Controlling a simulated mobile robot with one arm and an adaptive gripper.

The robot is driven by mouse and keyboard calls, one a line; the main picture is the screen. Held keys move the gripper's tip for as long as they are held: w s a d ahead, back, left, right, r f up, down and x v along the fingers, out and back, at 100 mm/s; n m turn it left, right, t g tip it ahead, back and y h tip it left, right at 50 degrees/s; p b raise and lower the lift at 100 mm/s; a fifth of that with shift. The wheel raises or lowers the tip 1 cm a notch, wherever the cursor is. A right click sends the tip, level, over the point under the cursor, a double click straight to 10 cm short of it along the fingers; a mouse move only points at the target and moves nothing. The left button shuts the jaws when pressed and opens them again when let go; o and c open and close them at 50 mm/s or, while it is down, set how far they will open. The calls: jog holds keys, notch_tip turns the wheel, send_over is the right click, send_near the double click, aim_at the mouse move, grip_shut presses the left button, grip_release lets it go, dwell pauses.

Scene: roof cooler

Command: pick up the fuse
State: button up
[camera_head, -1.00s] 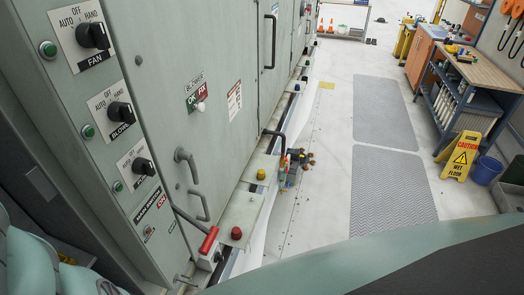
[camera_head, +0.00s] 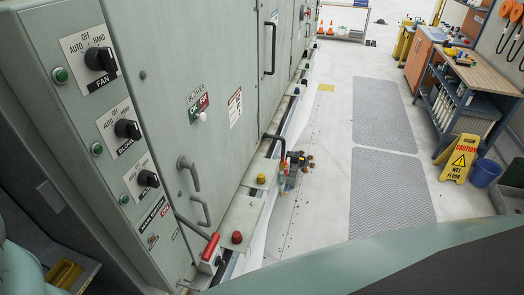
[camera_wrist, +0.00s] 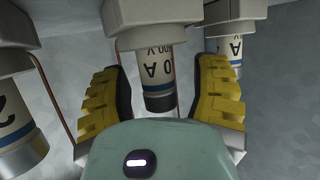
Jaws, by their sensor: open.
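In the wrist view, a fuse (camera_wrist: 158,72) hangs upside down in the middle, a pale cylinder with a blue band and a dark end cap, its upper end in a grey block (camera_wrist: 153,14). My gripper (camera_wrist: 161,85) is open, with one yellow ridged finger on each side of the fuse. Gaps show between the fuse and both fingers, so it is not gripped. A similar fuse (camera_wrist: 15,130) is at the left, and another (camera_wrist: 226,48) is partly hidden behind the right finger. I cannot make out the fuses in the head view.
In the head view, a grey-green cabinet with a switch panel (camera_head: 118,110) stands close on the left, with a red-handled lever (camera_head: 211,246). Clear floor with grey mats (camera_head: 390,190) lies to the right, beside a caution sign (camera_head: 459,158) and a workbench (camera_head: 480,75).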

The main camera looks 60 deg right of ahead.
grip_shut()
dwell(0.5)
